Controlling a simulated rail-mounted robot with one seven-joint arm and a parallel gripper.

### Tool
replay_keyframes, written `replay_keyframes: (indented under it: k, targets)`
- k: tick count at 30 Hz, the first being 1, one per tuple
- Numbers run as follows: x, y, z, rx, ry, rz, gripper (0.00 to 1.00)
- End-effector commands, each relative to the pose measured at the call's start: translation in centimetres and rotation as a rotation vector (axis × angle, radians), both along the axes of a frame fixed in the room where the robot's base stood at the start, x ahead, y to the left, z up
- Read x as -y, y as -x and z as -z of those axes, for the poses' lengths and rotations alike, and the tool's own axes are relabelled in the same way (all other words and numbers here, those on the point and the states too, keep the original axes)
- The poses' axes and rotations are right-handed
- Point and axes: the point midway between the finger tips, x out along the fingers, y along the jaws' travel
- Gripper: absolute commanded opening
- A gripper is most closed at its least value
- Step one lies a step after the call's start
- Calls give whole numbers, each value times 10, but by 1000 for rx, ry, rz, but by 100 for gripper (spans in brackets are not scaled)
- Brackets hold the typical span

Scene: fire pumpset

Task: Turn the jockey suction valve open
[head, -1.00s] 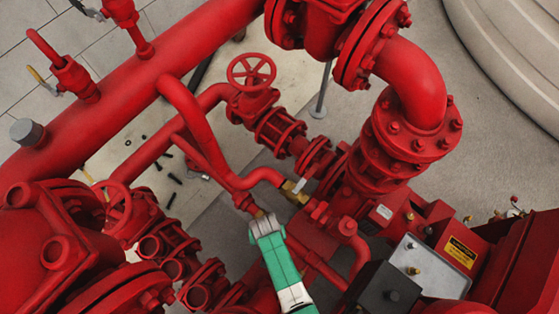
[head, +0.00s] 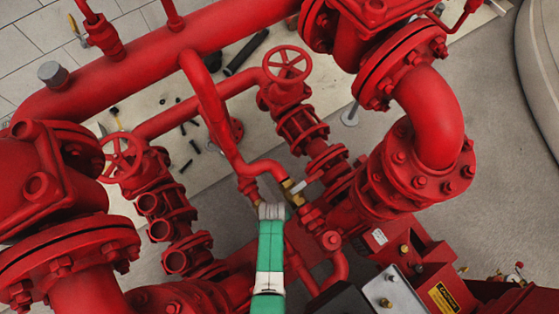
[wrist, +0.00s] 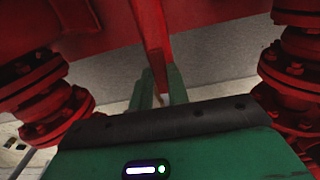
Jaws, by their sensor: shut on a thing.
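The valve's turn angle cannot be told. A second brass valve (head: 292,191) with a pale lever (head: 302,186) sits just right of my gripper.
Red handwheels (head: 287,63) (head: 120,157) stand behind and to the left. A thick elbow pipe (head: 436,112) rises at the right. Pipes crowd my gripper closely on both sides.

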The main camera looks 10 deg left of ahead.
Motion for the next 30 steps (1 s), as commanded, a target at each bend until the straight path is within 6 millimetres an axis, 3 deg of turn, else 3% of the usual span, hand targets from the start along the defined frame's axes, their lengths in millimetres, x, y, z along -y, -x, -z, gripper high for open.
replay_keyframes:
  k: [17,18,21,30]
  targets:
    - [-5,-1,0,1,0,-50,0]
    - [-5,-1,0,1,0,-50,19]
    - [-5,-1,0,1,0,-49,38]
    - [-5,-1,-4,1,-1,-48,39]
